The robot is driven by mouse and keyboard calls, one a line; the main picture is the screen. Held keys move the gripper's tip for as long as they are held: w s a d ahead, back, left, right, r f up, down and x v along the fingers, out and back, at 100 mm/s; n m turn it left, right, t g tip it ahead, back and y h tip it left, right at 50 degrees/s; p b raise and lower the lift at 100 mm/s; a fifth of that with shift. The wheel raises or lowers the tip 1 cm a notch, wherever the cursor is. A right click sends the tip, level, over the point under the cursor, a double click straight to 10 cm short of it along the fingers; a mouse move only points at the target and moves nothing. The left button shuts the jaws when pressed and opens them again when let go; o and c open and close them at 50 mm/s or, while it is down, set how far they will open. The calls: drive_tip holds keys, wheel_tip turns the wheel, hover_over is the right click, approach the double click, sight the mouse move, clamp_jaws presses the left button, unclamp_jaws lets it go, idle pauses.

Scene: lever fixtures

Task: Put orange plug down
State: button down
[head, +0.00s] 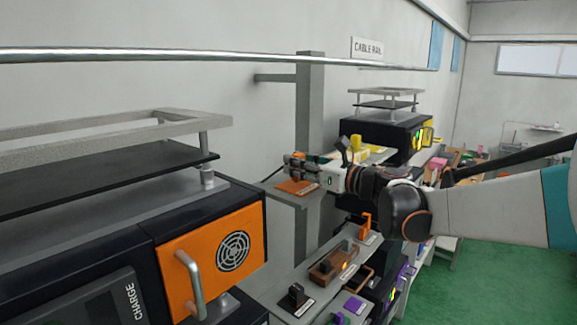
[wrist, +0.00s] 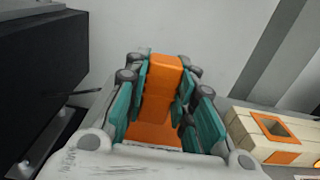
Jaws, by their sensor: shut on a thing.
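The orange plug (wrist: 162,80) is an orange block between the two teal-padded fingers of my gripper (wrist: 165,100) in the wrist view. My gripper is shut on it. Below it in the wrist view is an orange surface (wrist: 150,133); I cannot tell whether the plug touches it. In the head view my gripper (head: 295,167) is over a small shelf with an orange pad (head: 297,187), beside a grey post. The plug is mostly hidden by the fingers there.
A cream block with an orange-rimmed square opening (wrist: 270,130) lies right in the wrist view. In the head view, a black cabinet with an orange door (head: 213,258) stands at front left. Lever fixtures (head: 327,270) line the bench below. A grey post (head: 309,120) rises behind my gripper.

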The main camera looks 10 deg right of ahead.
drive_tip(key=shift+f, duration=0.35)
drive_tip(key=shift+f, duration=0.1)
drive_tip(key=c, duration=1.3)
unclamp_jaws()
drive_tip(key=shift+c, duration=0.2)
